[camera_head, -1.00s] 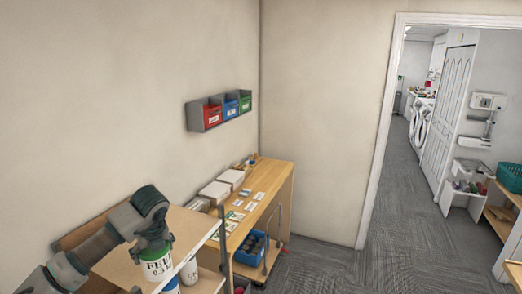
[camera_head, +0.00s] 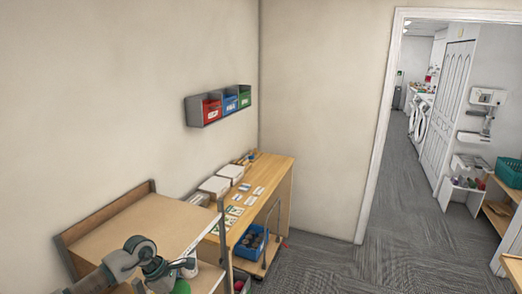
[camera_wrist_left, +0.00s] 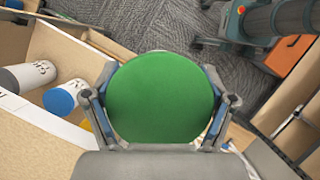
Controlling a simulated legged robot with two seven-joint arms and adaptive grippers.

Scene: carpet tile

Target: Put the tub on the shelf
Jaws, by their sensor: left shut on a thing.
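The tub with a round green lid (camera_wrist_left: 162,97) sits between the two fingers of my left gripper (camera_wrist_left: 163,110), which is shut on it. In the head view only a bit of green of the tub (camera_head: 182,287) shows below my left gripper (camera_head: 165,276), at the bottom edge. The wooden shelf unit (camera_head: 150,222) stands at the lower left. My gripper is at its front side, below the top board. In the wrist view the shelf's compartment (camera_wrist_left: 38,128) lies left of the tub. The tub's underside is hidden. My right gripper is not in view.
A white container with a blue lid (camera_wrist_left: 60,98) and another white container (camera_wrist_left: 28,75) lie in view inside the shelf, left of the tub. A wooden table (camera_head: 270,200) with boxes and cards stands beyond. Wall bins (camera_head: 220,106) hang above. Carpet floor (camera_head: 390,255) is clear at right.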

